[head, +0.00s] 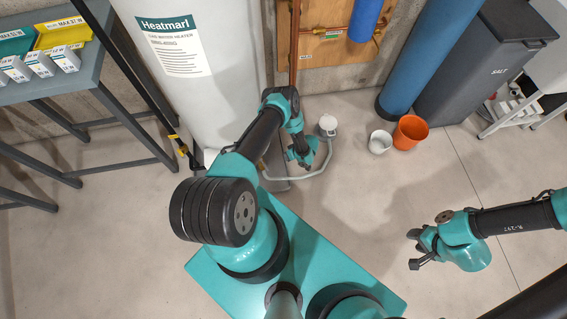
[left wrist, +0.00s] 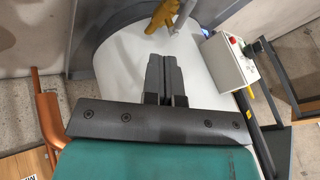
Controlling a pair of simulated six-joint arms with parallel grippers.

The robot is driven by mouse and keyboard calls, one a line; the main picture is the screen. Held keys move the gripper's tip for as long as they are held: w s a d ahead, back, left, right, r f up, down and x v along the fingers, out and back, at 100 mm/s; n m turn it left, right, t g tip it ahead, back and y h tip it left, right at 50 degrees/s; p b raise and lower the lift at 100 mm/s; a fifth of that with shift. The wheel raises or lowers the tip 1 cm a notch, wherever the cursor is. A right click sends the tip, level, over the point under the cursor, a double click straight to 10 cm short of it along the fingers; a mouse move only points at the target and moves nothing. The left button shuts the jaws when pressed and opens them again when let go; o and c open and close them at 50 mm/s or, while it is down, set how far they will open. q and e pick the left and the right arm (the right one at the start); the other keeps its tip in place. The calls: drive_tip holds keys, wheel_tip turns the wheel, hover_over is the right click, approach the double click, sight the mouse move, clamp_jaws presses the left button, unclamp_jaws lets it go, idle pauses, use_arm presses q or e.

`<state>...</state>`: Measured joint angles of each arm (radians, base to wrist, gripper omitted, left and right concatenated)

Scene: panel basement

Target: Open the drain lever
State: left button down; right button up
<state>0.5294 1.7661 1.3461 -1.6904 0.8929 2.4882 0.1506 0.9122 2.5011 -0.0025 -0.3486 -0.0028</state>
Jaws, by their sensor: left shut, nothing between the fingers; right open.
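The white water heater (head: 185,70) stands at the upper left of the head view. In the left wrist view its white body (left wrist: 125,60) lies behind my fingers. A brass-yellow fitting (left wrist: 163,14) with a grey pipe or hose (left wrist: 184,16) shows at the top there; I cannot make out a separate drain lever or its position. My left gripper (head: 303,158) is right of the heater, above the floor. Its fingers also show in the left wrist view (left wrist: 164,80), shut, empty and apart from the fitting. My right gripper (head: 414,250) is open and empty over bare floor.
The grey hose (head: 300,178) curves to a small white container (head: 328,125). A white pot (head: 380,142) and an orange pot (head: 410,132) stand by the blue cylinder (head: 425,60). A grey table (head: 90,80) stands left. A control box (left wrist: 230,60) shows beside the heater.

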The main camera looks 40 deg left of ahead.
use_arm(q)
drive_tip(key=shift+d+n, duration=0.1)
drive_tip(key=shift+n, duration=0.4)
drive_tip(key=shift+f, duration=0.15)
drive_tip(key=s+a+f, duration=0.5)
drive_tip(key=s+f, duration=0.1)
drive_tip(key=f, duration=0.3)
drive_tip(key=shift+s+a, duration=0.35)
drive_tip(key=shift+a, duration=0.05)
drive_tip(key=shift+s, duration=0.1)
